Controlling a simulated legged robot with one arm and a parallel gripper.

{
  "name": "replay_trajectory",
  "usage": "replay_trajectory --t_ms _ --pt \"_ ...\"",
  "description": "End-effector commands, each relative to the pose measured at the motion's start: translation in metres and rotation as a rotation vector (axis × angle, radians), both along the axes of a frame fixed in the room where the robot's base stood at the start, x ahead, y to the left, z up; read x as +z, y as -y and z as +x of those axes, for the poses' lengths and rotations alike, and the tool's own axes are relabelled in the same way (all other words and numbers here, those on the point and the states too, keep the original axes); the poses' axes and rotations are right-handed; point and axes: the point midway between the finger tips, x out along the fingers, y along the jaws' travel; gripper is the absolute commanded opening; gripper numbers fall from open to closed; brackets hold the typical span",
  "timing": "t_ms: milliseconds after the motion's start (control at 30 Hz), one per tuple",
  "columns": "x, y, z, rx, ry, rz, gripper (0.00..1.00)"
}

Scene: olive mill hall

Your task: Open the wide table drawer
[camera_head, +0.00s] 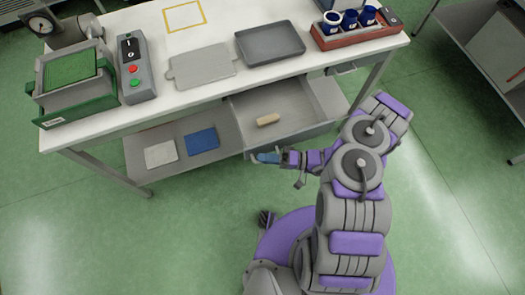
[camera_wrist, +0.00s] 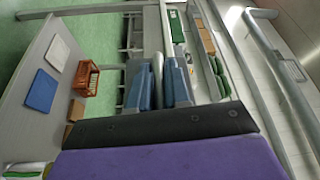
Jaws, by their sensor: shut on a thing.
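The wide table drawer (camera_head: 300,105) is pulled out from under the white tabletop, in the middle of the head view. Its grey inside shows, with a small beige block (camera_head: 267,119) lying in it. My gripper (camera_head: 267,157), with blue fingertips, is low at the drawer's front, towards its left end. In the wrist view the blue fingers (camera_wrist: 158,85) stand on both sides of a grey bar (camera_wrist: 158,70), which looks like the drawer's handle, and are shut on it. In the head view the handle itself is mostly hidden by my fingers.
On the tabletop (camera_head: 140,25) stand a green-and-grey device (camera_head: 75,85), a button box (camera_head: 135,68), a flat grey plate (camera_head: 202,66), a dark tray (camera_head: 270,43) and a red rack (camera_head: 355,32) with blue cups. A lower shelf holds a white and a blue mat. Green floor before the table is clear.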

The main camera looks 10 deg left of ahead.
Motion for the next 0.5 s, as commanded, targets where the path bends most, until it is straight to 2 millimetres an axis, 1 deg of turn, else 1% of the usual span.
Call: replay_trajectory --t_ms 33,200,500 --pt "-0.0042 0.0026 -0.0031 -0.002 -0.001 -0.011 0.00" --pt "-0.0050 0.0062 -0.0098 0.002 0.000 -0.013 0.00" --pt "-0.0054 0.0069 -0.0108 0.002 0.000 -0.014 0.00"
